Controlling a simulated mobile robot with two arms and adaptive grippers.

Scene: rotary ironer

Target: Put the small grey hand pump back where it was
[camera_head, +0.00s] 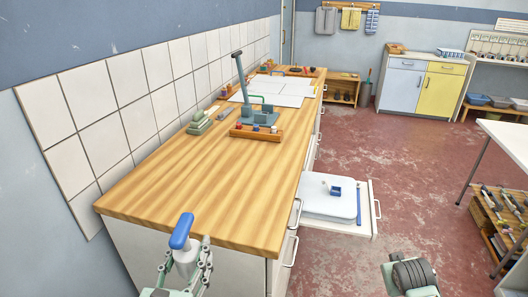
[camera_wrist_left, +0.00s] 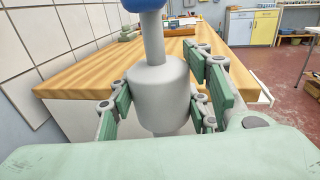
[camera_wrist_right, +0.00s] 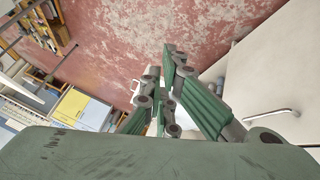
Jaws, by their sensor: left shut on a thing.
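The small grey hand pump (camera_head: 186,262) has a grey cylinder body and a blue handle on top. My left gripper (camera_wrist_left: 163,100) is shut around its body, which fills the left wrist view between the green finger pads. The pump is upright in front of the near end of the wooden counter. Its lower end is hidden by my gripper. My right gripper (camera_wrist_right: 160,95) is seen by its own wrist camera, with nothing visible between its fingers. They are close together and overlap, so whether they are shut is unclear.
The wooden counter (camera_head: 190,180) is bare at its near end. On it stand a blue-grey lever device (camera_head: 245,95), a wooden tray of small parts (camera_head: 256,135) and green-grey blocks (camera_head: 199,122). An open drawer (camera_head: 368,215) juts out on the right, holding a white lidded thing (camera_head: 320,197).

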